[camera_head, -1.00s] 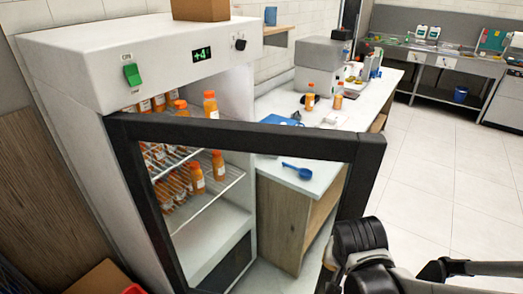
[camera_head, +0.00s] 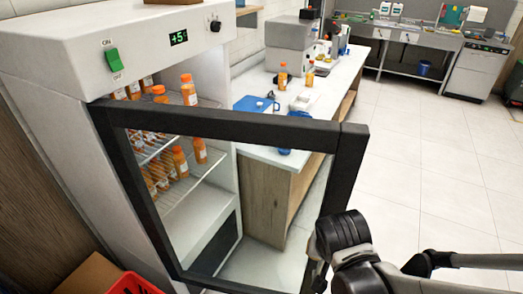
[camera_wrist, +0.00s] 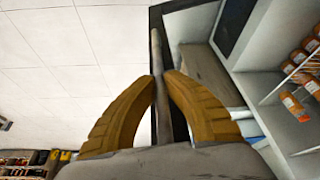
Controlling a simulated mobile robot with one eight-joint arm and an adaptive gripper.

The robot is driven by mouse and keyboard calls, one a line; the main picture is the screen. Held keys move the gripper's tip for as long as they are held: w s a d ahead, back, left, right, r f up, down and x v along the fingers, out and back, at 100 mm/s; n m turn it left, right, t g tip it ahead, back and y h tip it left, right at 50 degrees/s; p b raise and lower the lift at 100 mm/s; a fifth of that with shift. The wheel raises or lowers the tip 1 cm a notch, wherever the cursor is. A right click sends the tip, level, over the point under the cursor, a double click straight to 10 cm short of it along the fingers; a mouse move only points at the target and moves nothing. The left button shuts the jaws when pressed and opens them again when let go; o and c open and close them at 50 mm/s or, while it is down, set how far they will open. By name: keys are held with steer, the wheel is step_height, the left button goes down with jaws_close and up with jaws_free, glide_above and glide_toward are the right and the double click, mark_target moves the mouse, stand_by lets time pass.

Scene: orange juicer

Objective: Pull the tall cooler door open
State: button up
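The tall white cooler (camera_head: 60,130) stands at the left in the head view. Its black-framed glass door (camera_head: 230,125) is swung out from the left side, and the shelves with orange bottles (camera_head: 190,90) show behind it. In the wrist view, the grey bar handle (camera_wrist: 156,50) on the door's dark frame passes between the two yellow-brown fingers of my gripper (camera_wrist: 161,78). The fingertips press close on both sides of the handle. In the head view my arm is at the door's lower right edge, and the fingers are hidden there.
A white counter (camera_head: 345,72) with a wooden side stands right of the cooler, behind the door. It holds a grey machine (camera_head: 299,45), bottles and blue items. A red crate (camera_head: 130,284) and cardboard box (camera_head: 90,275) lie at lower left. The tiled floor (camera_head: 430,170) at right is clear.

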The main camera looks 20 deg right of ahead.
steer(key=o, duration=0.5)
steer(key=shift+c, duration=0.2)
steer(key=v, duration=1.2)
steer(key=shift+w, duration=0.1)
steer(key=w+a+r+n+t+y, duration=0.25)
steer(key=w+a+n, duration=0.35)
steer(key=w, duration=0.3)
steer(key=shift+n+t, duration=0.45)
steer(key=shift+n, duration=0.05)
step_height(320, 180, down, 5)
steer(key=b, duration=0.6)
steer(key=shift+w+f, duration=0.1)
steer(key=shift+f, duration=0.1)
